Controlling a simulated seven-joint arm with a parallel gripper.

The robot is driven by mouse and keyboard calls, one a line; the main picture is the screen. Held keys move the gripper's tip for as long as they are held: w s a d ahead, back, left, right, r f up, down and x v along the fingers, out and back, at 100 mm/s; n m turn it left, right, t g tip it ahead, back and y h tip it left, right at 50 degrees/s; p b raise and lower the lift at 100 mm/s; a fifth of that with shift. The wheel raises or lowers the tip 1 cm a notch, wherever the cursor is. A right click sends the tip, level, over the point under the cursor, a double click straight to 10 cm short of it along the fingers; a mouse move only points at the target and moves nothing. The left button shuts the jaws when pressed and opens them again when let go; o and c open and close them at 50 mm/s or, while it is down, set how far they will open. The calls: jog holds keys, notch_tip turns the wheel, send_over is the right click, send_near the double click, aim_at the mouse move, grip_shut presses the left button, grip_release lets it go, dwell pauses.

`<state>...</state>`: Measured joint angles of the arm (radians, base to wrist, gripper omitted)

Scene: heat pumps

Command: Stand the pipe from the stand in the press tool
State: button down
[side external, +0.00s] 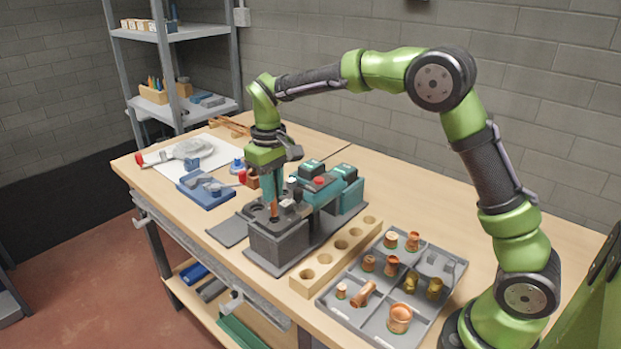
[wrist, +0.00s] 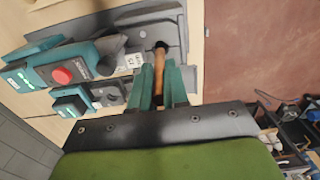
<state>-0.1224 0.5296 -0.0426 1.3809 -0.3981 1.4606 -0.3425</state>
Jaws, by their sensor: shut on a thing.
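My gripper (wrist: 164,88) is shut on a copper pipe (wrist: 159,66), whose far end reaches the dark round opening in the press tool in the wrist view. In the side view the copper pipe (side external: 274,209) stands about upright below my gripper, at the top of the grey block of the press tool (side external: 277,243). I cannot tell how deep its lower end sits. The wooden stand (side external: 325,262) with a row of round holes lies in front of the press tool, and no pipe shows in it.
A grey divided tray (side external: 345,306) with several copper and brass fittings lies right of the stand. Teal units with a red button (side external: 319,180) stand close behind the pipe. A blue fixture (side external: 207,192) lies to the left. A shelf rack (side external: 172,70) stands behind the table.

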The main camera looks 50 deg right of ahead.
aim_at(275, 215)
jog(key=shift+f, duration=2.8)
jog(key=shift+f, duration=0.2)
jog(key=c, duration=1)
grip_release()
jog(key=shift+d, duration=0.1)
jog(key=shift+c, duration=0.2)
jog(key=r, duration=1.6)
jog(key=shift+a+r, duration=0.2)
jog(key=shift+r, duration=0.15)
jog(key=shift+w+d+r, duration=0.1)
jog(key=shift+w, duration=0.15)
jog(key=s+f+m+t+y, duration=0.1)
jog(key=s+m+t, duration=0.1)
jog(key=s, duration=1)
jog(key=s+d+f+m+t+y, duration=0.1)
jog(key=s+t, duration=0.4)
jog(key=s, duration=0.8)
jog(key=shift+f+m, duration=0.35)
jog(key=shift+m, duration=0.15)
